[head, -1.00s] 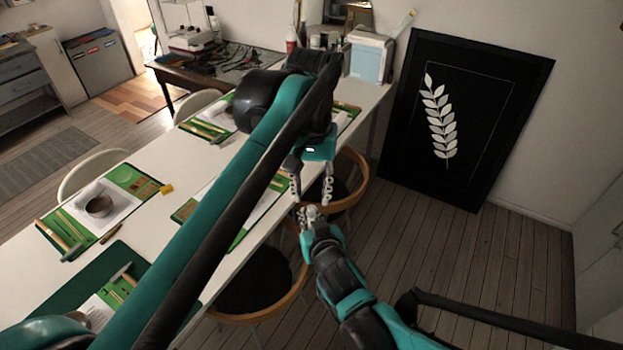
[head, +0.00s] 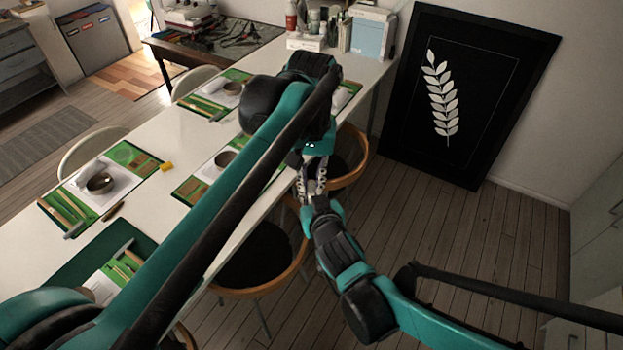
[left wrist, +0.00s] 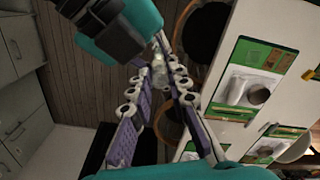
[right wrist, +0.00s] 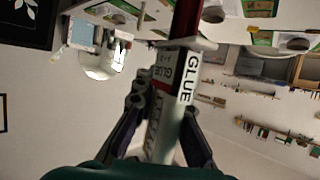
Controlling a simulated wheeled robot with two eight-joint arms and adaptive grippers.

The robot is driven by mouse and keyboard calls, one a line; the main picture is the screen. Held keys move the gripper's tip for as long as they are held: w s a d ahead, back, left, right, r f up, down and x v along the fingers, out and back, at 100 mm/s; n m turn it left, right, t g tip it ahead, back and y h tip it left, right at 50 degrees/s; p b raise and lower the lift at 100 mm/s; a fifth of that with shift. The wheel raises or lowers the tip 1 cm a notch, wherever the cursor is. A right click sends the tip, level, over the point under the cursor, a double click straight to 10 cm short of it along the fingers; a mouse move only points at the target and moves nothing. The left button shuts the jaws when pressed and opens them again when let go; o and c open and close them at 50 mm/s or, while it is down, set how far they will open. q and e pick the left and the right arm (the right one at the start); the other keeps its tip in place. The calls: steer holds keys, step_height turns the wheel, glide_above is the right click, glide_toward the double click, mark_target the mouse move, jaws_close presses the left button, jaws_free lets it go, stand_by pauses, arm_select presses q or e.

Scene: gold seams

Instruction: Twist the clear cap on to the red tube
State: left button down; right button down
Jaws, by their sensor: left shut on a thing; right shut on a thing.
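My right gripper (right wrist: 163,105) is shut on the tube (right wrist: 187,72), which has white faces lettered "GLUE" and a dark red part at the top of the right wrist view. My left gripper (left wrist: 160,80) is shut, its purple-padded fingers narrowing towards the tips. A small pale, see-through thing between those tips looks like the clear cap (left wrist: 160,72). In the head view my left gripper (head: 312,178) is just above my right gripper (head: 318,205), and the two nearly touch. The tube and cap are too small or hidden there, so I cannot tell whether the cap is seated.
The long white table (head: 150,215) with green mats and bowls lies to the left. A round wooden chair (head: 262,285) stands below my arms, with another behind. A black framed leaf picture (head: 455,100) leans on the wall. Floor at right is free.

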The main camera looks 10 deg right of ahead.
arm_select(q)
steer(key=c, duration=1.4)
jaws_free()
steer(key=shift+o, duration=0.2)
step_height(320, 180, up, 12)
